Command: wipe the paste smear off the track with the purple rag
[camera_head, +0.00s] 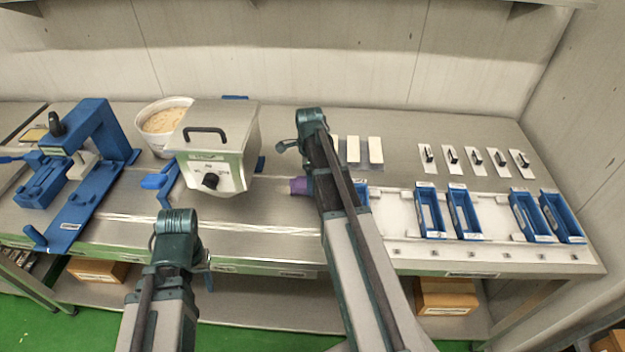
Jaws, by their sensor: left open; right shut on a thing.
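The purple rag (299,187) is a small bunched patch just left of my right forearm, partly hidden by it. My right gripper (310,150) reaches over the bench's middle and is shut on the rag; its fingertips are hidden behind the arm. A pale, white track (395,215) runs along the right half of the bench with blue trays across it. I cannot make out a paste smear; my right arm covers the track's left end. My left gripper (180,235) is open and empty over the bench's front edge, in front of the kettle machine.
A boxy metal kettle machine (215,145) and a white tub of beige paste (163,121) stand left of centre. A blue press (82,170) is at far left. Blue trays (430,214) and small white plates (476,161) are at right. White blocks (375,150) lie behind my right arm.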

